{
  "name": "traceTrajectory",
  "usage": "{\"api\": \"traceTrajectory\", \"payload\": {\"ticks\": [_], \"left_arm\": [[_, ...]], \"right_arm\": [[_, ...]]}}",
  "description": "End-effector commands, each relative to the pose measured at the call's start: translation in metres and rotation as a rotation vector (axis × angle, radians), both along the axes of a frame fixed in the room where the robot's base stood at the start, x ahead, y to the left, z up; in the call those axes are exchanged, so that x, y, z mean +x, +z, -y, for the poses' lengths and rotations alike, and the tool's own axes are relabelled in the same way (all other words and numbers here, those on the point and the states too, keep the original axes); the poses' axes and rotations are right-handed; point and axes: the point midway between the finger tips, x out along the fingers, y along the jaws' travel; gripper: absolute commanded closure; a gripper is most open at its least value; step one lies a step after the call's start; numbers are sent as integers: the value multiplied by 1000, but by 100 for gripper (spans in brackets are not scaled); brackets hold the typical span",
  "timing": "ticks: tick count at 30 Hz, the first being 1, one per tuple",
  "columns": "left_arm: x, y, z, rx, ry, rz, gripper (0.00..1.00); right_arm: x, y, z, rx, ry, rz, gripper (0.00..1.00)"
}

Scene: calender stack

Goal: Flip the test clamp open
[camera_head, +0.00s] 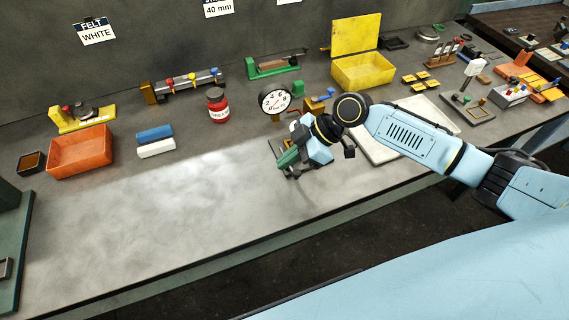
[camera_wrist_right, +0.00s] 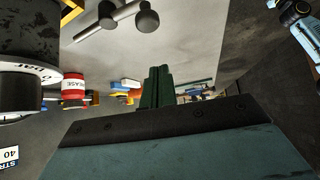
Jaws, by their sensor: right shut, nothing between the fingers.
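My right gripper (camera_head: 288,161) is low over the bench, to the front of the round dial gauge (camera_head: 275,100). Its green fingers are together with nothing between them, and they also show in the wrist view (camera_wrist_right: 157,87). A metal bar with a dark cylindrical knob (camera_wrist_right: 146,20) shows in the wrist view, apart from the fingers; it may be the test clamp's lever. In the head view a small base plate (camera_head: 277,146) shows beside the gripper, which hides most of what stands there. I cannot tell the clamp's state. My left gripper is not in view.
A red grease jar (camera_head: 217,106) stands left of the gauge. Blue and white blocks (camera_head: 156,148) and an orange bin (camera_head: 80,151) lie farther left. A pale tray (camera_head: 375,152) lies partly under my right arm. The front left bench is clear.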

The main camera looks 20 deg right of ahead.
Motion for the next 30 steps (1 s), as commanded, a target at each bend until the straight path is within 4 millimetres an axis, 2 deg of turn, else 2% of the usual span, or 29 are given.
{"api": "traceTrajectory", "payload": {"ticks": [6, 12, 30], "left_arm": [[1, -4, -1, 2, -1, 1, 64], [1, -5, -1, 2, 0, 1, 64], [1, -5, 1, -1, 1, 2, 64]], "right_arm": [[-5, 31, 30, -1, 1, 0, 100], [-7, 46, 43, 1, 2, -2, 100], [-8, 47, 44, 2, 3, -3, 100]]}}
